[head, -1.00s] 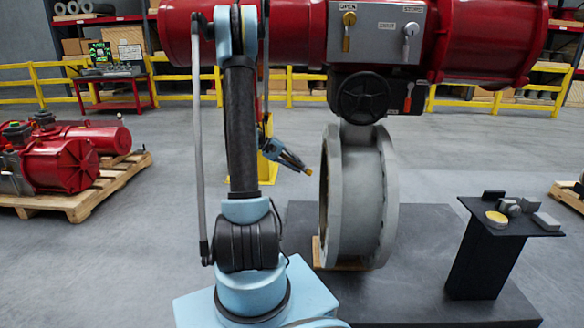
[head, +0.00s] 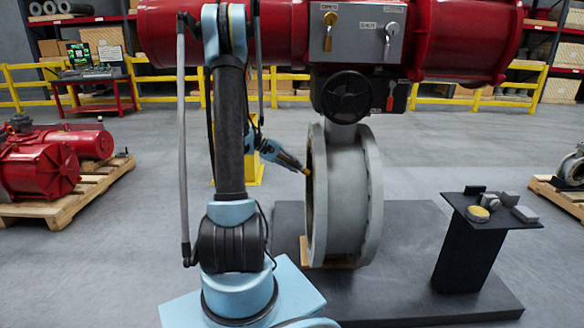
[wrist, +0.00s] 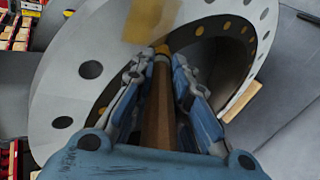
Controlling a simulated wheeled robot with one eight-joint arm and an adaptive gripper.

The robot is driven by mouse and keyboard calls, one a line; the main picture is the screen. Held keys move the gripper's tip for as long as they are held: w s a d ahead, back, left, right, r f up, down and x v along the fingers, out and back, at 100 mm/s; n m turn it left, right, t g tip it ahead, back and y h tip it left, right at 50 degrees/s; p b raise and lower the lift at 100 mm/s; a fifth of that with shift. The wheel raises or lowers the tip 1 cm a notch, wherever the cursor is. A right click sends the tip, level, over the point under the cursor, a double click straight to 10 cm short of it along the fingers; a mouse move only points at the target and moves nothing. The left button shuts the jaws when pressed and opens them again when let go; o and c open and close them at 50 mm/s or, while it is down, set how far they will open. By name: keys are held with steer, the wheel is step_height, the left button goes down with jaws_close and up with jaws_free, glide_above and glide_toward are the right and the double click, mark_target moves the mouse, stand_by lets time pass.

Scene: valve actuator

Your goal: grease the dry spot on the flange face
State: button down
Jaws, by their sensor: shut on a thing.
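The grey flange (head: 317,220) is the round end of the valve body, upright under the red actuator. In the wrist view its face (wrist: 62,85) fills the upper left, with round bolt holes. A tan, blurry-edged patch (wrist: 150,18) shows at the top of that view, just beyond the tool's tip; it looks like the dry spot. My gripper (wrist: 160,75) is shut on a brown-handled tool (wrist: 158,105) with a yellowish tip. In the head view my gripper (head: 288,161) points right, with the tip (head: 306,171) at the flange's left edge. I cannot tell whether it touches.
A black stand (head: 468,250) at the right bears a round yellow-topped tin (head: 478,213) and several grey parts. The actuator (head: 405,40) overhangs the flange. A red unit (head: 45,165) lies on a pallet (head: 95,190) at the left. Grey floor between is clear.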

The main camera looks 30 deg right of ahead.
steer(key=shift+s+d, duration=0.35)
steer(key=shift+d, duration=0.25)
stand_by(0.7)
steer(key=shift+s+a, duration=0.1)
steer(key=shift+s+a, duration=1.85)
steer(key=shift+s, duration=1.25)
steer(key=shift+w+d, duration=0.65)
steer(key=shift+w, duration=0.4)
steer(key=shift+w+d, duration=0.65)
steer(key=shift+w, duration=0.45)
steer(key=shift+w+d, duration=0.65)
steer(key=shift+w, duration=0.4)
steer(key=w+a, duration=0.3)
steer(key=a, duration=0.2)
steer(key=shift+w+a, duration=0.1)
steer(key=shift+a, duration=0.05)
